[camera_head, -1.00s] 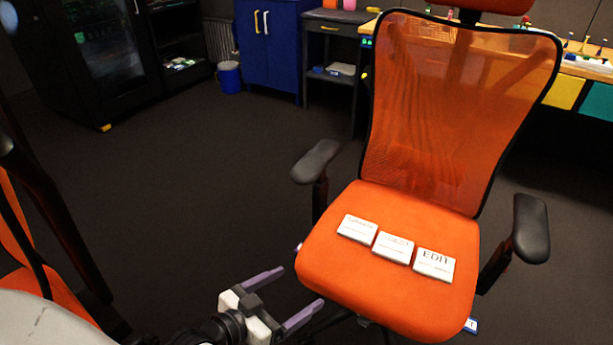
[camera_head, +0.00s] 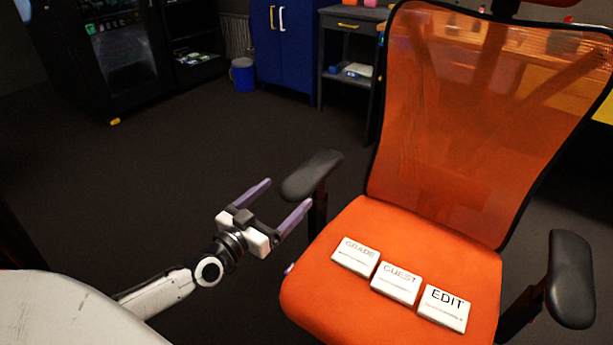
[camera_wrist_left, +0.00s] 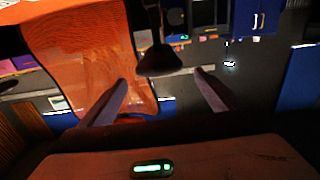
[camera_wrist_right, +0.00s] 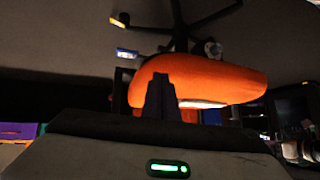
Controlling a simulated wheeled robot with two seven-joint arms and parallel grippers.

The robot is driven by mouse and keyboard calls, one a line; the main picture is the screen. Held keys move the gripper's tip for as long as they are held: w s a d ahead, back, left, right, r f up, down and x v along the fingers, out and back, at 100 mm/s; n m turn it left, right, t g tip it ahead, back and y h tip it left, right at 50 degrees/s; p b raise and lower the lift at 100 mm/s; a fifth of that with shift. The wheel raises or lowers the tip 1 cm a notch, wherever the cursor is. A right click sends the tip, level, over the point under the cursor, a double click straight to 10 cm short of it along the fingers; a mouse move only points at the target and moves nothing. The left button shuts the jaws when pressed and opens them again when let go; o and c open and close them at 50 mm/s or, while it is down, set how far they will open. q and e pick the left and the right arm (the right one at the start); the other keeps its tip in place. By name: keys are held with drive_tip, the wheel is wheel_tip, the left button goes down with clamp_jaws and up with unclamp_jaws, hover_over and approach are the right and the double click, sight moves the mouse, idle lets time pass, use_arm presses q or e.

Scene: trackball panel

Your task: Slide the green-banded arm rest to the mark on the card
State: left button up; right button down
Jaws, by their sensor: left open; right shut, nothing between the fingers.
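The near-left arm rest (camera_head: 312,175) is a dark pad on a post beside the orange chair (camera_head: 420,235). The right arm rest (camera_head: 571,280) is also dark. I see no green band on either and no mark. My left gripper (camera_head: 288,192) is open just left of the left arm rest, its fingers pointing toward it. In the left wrist view the arm rest (camera_wrist_left: 165,60) shows between and beyond the open fingers (camera_wrist_left: 160,76); contact cannot be told. My right gripper (camera_wrist_right: 161,88) is shut and empty, with the orange seat (camera_wrist_right: 215,82) beyond it.
White blocks reading GRADE (camera_head: 356,255), GUEST (camera_head: 396,282) and EDIT (camera_head: 444,308) lie on the seat. A blue cabinet (camera_head: 283,45), a grey side table (camera_head: 347,50) and a blue bin (camera_head: 243,74) stand behind. The floor left of the chair is clear.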

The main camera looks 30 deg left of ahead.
sight(302, 177)
use_arm(q)
drive_tip(key=w+b, duration=0.1)
drive_tip(key=w, duration=0.6)
drive_tip(key=shift+f, duration=0.1)
drive_tip(key=shift+w+b, duration=0.35)
drive_tip(key=shift+w, duration=0.4)
use_arm(e)
drive_tip(key=shift+s+a+f, duration=0.1)
drive_tip(key=shift+a+f, duration=0.1)
drive_tip(key=shift+f, duration=0.15)
use_arm(q)
drive_tip(key=shift+c, duration=0.4)
